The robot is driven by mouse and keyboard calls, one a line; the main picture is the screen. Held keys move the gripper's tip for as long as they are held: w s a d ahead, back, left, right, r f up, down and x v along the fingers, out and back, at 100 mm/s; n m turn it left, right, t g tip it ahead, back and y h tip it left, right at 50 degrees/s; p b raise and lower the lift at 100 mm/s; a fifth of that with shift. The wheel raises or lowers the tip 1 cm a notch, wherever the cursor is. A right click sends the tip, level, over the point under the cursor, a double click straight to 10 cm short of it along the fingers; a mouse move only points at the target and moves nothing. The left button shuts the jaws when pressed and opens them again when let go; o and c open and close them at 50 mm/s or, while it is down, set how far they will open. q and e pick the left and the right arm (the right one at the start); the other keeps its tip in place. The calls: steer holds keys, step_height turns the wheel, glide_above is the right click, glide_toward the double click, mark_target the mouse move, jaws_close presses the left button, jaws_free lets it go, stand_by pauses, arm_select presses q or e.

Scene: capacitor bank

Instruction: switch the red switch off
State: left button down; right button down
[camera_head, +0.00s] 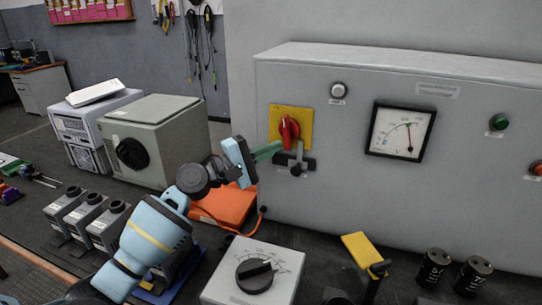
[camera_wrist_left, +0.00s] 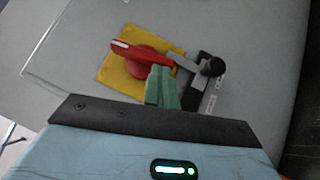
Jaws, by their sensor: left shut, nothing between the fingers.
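The red switch (camera_head: 289,130) is a rotary handle on a yellow plate (camera_head: 305,116), on the front of the grey cabinet (camera_head: 345,190). In the head view its handle stands roughly upright. In the left wrist view the red switch (camera_wrist_left: 140,57) shows a white mark at its far end. My left gripper (camera_head: 277,148) has green fingers, shut and empty, pointing at the lower part of the handle. In the left wrist view the fingertips (camera_wrist_left: 161,72) overlap the handle's edge; I cannot tell whether they touch. My right gripper is not in view.
A dark latch with a grey lever (camera_head: 296,162) sits just below the yellow plate, close to the fingers. A gauge (camera_head: 401,131) and a green button (camera_head: 498,122) are further right. A white dial box (camera_head: 254,275) and a yellow-handled object (camera_head: 362,250) stand in front.

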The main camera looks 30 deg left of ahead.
mark_target(287, 129)
arm_select(q)
steer(key=shift+w+d+f+n+t+b, duration=0.1)
steer(key=shift+d+f+n+t+b, duration=0.25)
steer(key=shift+f+n+t+b, duration=0.35)
steer(key=shift+w+d+r+n+t+b, duration=0.1)
steer(key=shift+d+n+t+b, duration=0.2)
steer(key=shift+n+b, duration=0.2)
steer(key=shift+w+d+r+n+t+b, duration=0.1)
steer(key=shift+d+n+t+b, duration=0.2)
steer(key=shift+n+b, duration=0.2)
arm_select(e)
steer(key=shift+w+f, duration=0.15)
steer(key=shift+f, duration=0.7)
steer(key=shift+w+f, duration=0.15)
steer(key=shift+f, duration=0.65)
arm_select(q)
steer(key=shift+d, duration=0.2)
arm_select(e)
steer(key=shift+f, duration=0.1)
